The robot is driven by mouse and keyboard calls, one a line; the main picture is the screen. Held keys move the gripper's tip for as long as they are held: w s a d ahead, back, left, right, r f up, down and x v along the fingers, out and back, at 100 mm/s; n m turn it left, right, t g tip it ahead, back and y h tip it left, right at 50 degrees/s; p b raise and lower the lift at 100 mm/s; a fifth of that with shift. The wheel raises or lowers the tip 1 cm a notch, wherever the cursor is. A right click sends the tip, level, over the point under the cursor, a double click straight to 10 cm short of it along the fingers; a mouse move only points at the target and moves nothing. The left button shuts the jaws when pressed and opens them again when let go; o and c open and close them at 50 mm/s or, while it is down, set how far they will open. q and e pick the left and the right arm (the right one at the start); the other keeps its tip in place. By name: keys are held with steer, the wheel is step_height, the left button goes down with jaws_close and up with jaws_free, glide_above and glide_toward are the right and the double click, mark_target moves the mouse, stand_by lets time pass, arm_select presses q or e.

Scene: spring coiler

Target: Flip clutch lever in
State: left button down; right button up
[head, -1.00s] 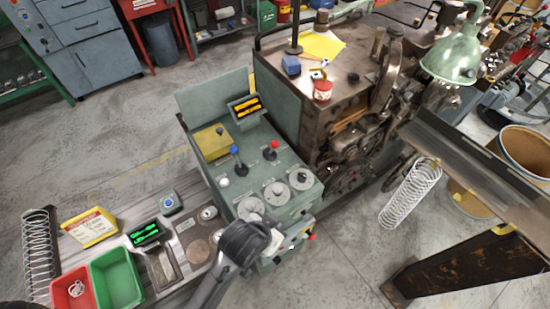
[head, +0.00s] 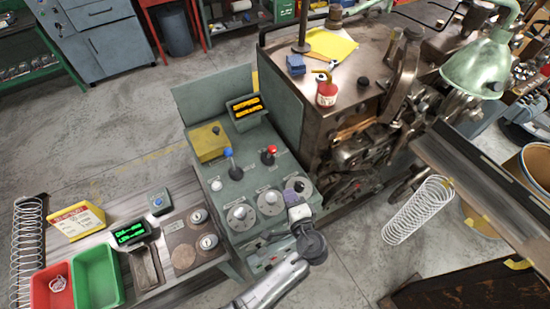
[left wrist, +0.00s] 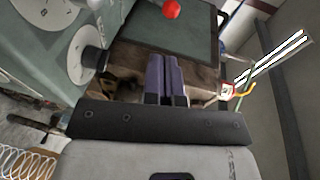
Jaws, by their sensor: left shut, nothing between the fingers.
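The console (head: 262,185) carries a lever with a blue knob (head: 228,153) and a lever with a red knob (head: 272,149). I cannot read which one is marked as the clutch. The blue-knobbed lever leans a little toward the back, and the red one stands short to its right. My left gripper (head: 293,196) is at the console's front right, by the rightmost dial, apart from both levers. In the left wrist view its purple fingers (left wrist: 166,70) are shut and empty, with a red knob (left wrist: 171,9) beyond them at the top. My right gripper is not in view.
Several round dials (head: 240,216) line the console front. The large machine (head: 355,130) rises to the right. A bench with green (head: 97,278) and red bins is at lower left.

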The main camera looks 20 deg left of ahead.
arm_select(q)
steer(key=shift+m, duration=0.3)
steer(key=shift+w, duration=0.1)
steer(key=r+b+x, duration=0.1)
steer(key=b+x, duration=0.2)
steer(key=x, duration=1)
steer(key=shift+w+a+r, duration=0.2)
steer(key=shift+w, duration=0.25)
